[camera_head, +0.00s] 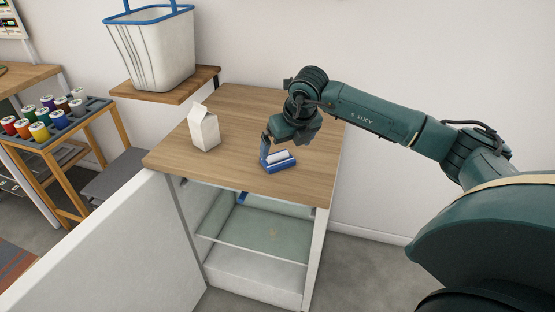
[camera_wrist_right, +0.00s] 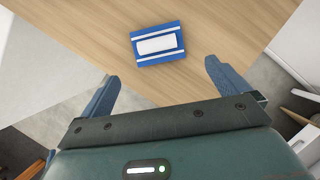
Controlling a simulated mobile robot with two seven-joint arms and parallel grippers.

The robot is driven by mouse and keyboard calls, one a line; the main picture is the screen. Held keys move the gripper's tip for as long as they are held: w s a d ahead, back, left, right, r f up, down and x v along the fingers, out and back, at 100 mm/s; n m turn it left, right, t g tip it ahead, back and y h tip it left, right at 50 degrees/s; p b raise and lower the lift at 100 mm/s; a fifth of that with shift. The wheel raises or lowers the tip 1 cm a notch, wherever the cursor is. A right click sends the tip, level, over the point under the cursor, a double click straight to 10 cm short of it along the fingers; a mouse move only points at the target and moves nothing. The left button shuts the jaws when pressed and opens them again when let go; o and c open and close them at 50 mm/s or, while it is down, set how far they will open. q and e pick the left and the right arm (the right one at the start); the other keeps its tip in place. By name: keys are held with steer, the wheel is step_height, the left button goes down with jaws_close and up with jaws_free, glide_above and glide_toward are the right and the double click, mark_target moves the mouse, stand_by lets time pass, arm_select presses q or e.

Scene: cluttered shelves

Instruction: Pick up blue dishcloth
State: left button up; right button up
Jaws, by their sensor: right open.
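The blue dishcloth (camera_head: 281,165), blue with a white middle and folded into a small rectangle, lies flat on the wooden top of the cabinet near its front edge. In the right wrist view the dishcloth (camera_wrist_right: 158,44) lies beyond my fingertips, roughly centred between them, with bare wood around it. My right gripper (camera_head: 268,150) is above the cabinet top, just over and beside the cloth. In the wrist view the right gripper (camera_wrist_right: 165,72) has its blue fingers wide apart with nothing between them. My left gripper is not in view.
A white carton (camera_head: 204,130) stands on the cabinet top (camera_head: 240,103), left of the cloth. A white basket (camera_head: 155,50) sits on a wall shelf behind. The cabinet's white door (camera_head: 110,250) stands open at the front left. A rack of coloured spools (camera_head: 45,120) is at far left.

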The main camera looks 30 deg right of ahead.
mark_target(280, 160)
steer(key=p+x, duration=0.1)
steer(key=x, duration=0.5)
steer(key=shift+w+r, duration=0.1)
steer(key=shift+w, duration=0.05)
steer(key=shift+w+f, duration=0.25)
steer(key=shift+f, duration=0.25)
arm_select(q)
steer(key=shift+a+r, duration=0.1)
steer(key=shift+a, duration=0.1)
arm_select(e)
steer(key=shift+c, duration=0.4)
steer(key=c, duration=1)
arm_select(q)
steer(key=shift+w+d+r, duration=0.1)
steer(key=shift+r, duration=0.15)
arm_select(e)
steer(key=shift+r, duration=0.1)
